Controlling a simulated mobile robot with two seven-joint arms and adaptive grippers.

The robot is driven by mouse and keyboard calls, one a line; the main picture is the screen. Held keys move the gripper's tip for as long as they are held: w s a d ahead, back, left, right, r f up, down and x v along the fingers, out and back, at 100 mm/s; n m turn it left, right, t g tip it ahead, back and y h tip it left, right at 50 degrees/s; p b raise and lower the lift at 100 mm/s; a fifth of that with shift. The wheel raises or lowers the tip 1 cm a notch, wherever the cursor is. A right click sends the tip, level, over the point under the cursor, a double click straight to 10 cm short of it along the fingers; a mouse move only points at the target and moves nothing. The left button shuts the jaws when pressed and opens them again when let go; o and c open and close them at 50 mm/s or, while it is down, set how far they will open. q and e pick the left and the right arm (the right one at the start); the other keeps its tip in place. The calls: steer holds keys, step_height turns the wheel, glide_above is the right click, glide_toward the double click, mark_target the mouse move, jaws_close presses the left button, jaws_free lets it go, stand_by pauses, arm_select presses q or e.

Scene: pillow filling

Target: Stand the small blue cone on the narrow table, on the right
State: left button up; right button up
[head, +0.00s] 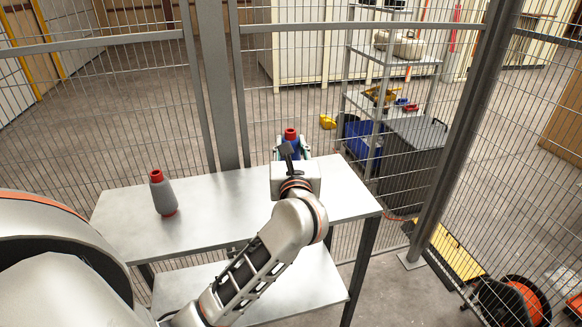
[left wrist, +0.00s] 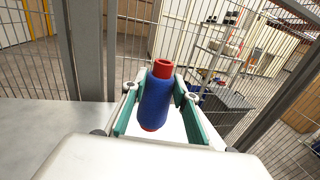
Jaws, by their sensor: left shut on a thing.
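The small blue cone (head: 291,146) has a red top and is near the far right part of the narrow table (head: 230,198). My left gripper (head: 300,153) is shut on it, with the wrist in front hiding its lower part. In the left wrist view the blue cone (left wrist: 155,103) stands roughly upright between the green-padded fingers (left wrist: 157,110), with a red edge at its bottom. I cannot tell whether its base touches the tabletop. My right gripper is not in view.
A grey cone (head: 164,197) with a red top and base stands on the left part of the table. The tabletop between is clear. A wire fence with a thick post (head: 214,90) runs behind the table. A shelf rack (head: 385,85) stands beyond it.

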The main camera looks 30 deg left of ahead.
arm_select(q)
step_height(320, 180, down, 5)
steer(key=shift+r+b, duration=0.1)
steer(key=shift+b, duration=0.4)
steer(key=shift+f, duration=0.6)
steer(key=o, duration=1.2)
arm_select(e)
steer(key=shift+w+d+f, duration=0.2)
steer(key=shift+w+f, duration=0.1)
arm_select(q)
steer(key=shift+r, duration=0.1)
